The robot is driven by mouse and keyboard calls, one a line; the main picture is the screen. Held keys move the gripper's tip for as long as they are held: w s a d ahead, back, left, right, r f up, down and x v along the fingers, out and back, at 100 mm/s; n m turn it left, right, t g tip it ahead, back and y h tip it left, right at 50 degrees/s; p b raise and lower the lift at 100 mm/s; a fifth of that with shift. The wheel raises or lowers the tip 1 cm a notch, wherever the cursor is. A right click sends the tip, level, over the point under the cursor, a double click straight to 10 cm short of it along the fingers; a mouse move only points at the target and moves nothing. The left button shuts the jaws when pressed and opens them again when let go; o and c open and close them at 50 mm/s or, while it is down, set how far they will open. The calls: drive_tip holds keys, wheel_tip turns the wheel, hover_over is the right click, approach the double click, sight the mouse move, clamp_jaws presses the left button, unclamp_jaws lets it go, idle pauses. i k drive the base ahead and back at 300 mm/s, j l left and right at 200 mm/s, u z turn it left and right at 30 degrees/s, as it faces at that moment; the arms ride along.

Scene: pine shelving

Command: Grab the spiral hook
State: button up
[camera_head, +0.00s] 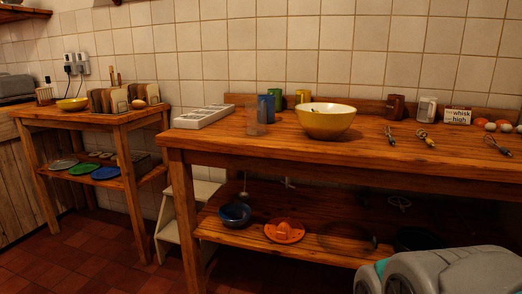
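I cannot make out for sure which thing is the spiral hook. Several small whisk-like metal tools lie on the right part of the wooden tabletop: one with a dark handle (390,136), one with a yellowish handle (427,138), and one at the far right (497,146). On the shelf below, a thin wire-like piece (399,202) shows dimly, too dark to identify. My gripper is not in view. Grey rounded parts at the bottom right appear to be my own body.
The wooden table (300,157) also holds a yellow bowl (326,120), mugs, a white tray (203,116), a sign (457,116) and eggs. Below are a blue bowl (234,213) and an orange plate (284,231). A smaller table (85,119) stands left. Red floor is clear at lower left.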

sight(429, 142)
drive_tip(key=l, duration=0.1)
drive_tip(key=k+l+z, duration=0.15)
drive_tip(key=z, duration=0.3)
drive_tip(key=k+l+z, duration=0.1)
drive_tip(key=l+z, duration=0.35)
drive_tip(key=j, duration=0.1)
